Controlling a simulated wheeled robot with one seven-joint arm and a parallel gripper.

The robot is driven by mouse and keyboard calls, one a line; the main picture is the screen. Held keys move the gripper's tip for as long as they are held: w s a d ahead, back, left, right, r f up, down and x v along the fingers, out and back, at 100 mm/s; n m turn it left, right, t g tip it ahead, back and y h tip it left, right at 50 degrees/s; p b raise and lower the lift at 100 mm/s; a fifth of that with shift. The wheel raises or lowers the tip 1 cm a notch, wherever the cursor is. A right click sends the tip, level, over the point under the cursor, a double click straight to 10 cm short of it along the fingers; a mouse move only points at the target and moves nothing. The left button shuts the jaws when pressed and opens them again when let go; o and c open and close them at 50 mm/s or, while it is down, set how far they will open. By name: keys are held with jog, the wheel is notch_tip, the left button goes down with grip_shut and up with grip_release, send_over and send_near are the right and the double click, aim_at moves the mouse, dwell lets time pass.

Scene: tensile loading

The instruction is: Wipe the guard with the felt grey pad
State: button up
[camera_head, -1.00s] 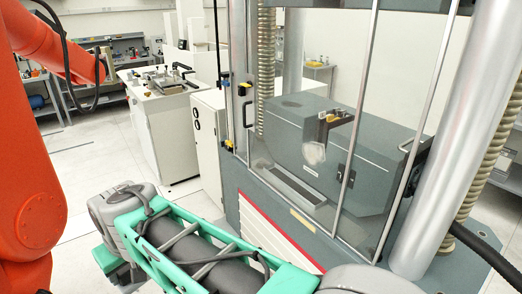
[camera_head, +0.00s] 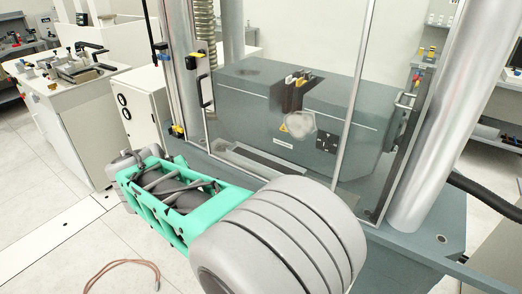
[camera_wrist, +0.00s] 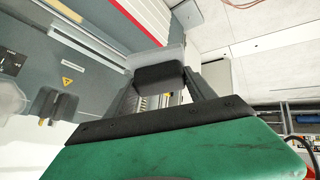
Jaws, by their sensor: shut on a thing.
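The guard (camera_head: 355,90) is a clear framed panel on the front of the grey testing machine in the head view, and it looks closed. A whitish smudge (camera_head: 300,123) shows on it near the middle. In the wrist view my gripper (camera_wrist: 160,92) is shut on the dark grey pad (camera_wrist: 158,74), which sits between the two fingers. The pad is apart from the machine's front. In the head view my gripper and the pad are not seen; my green and grey arm reaches across the lower left, in front of the machine.
A thick silver column (camera_head: 440,110) stands right of the guard. A black handle (camera_head: 207,92) sits at the guard's left edge. A white cabinet (camera_head: 130,108) and a bench with fixtures (camera_head: 80,70) stand to the left. The floor at lower left is mostly clear, with a reddish cable (camera_head: 122,264).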

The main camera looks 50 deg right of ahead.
jog(key=s+d+r+h+b, duration=0.1)
jog(key=s+d+h+b, duration=0.1)
jog(key=d, duration=0.8)
jog(key=s+d+r+t+h+b, duration=0.1)
jog(key=s+d+h+b, duration=0.1)
jog(key=s+d+h, duration=0.2)
jog(key=s+d+r+h+b, duration=0.1)
jog(key=d+h, duration=0.7)
jog(key=d, duration=0.9)
jog(key=shift+s+d+r+m+b, duration=0.2)
jog(key=shift+s+r+m+b, duration=0.15)
jog(key=shift+s+b, duration=0.55)
jog(key=shift+s+d+p, duration=0.15)
jog(key=shift+d+p, duration=0.55)
jog(key=shift+d, duration=0.3)
